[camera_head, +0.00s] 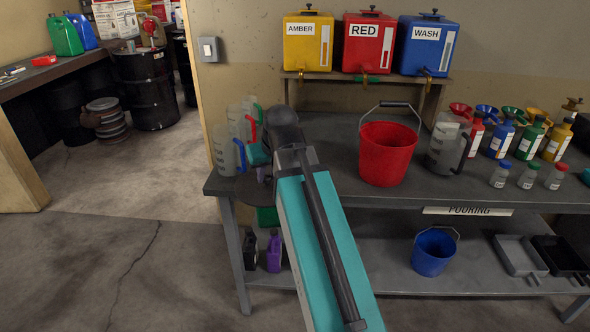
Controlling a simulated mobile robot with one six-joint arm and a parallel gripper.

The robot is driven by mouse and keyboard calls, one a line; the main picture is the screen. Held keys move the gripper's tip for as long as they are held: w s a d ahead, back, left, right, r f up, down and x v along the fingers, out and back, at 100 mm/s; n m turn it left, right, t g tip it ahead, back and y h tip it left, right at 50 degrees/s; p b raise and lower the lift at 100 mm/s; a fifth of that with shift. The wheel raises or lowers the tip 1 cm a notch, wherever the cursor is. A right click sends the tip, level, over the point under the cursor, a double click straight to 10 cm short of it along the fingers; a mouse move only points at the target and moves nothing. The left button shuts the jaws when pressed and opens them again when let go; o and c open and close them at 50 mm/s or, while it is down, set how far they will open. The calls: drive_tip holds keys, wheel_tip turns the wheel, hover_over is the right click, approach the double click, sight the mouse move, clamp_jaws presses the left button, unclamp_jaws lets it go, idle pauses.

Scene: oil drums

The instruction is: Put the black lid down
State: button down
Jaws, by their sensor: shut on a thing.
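My gripper (262,173) is at the left end of the workbench, low over its top and partly hidden behind my own wrist and teal arm. It is shut on a dark, flat piece, which seems to be the black lid (246,188). The lid shows only in part, close to the bench's left edge and in front of the clear jugs. I cannot tell whether it touches the bench top.
Clear jugs with blue, red and green handles (226,155) stand close behind my gripper. A red bucket (387,152) and a grey jug (447,148) stand to the right on the workbench (335,135). Small bottles (527,176) stand farther right. A blue bucket (433,252) is on the lower shelf.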

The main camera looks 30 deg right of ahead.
drive_tip(key=w+a+f+n, duration=0.1)
drive_tip(key=w+a+f, duration=0.1)
drive_tip(key=a, duration=1)
drive_tip(key=shift+w+a+f, duration=0.2)
drive_tip(key=shift+w+a, duration=0.1)
drive_tip(key=shift+w, duration=0.45)
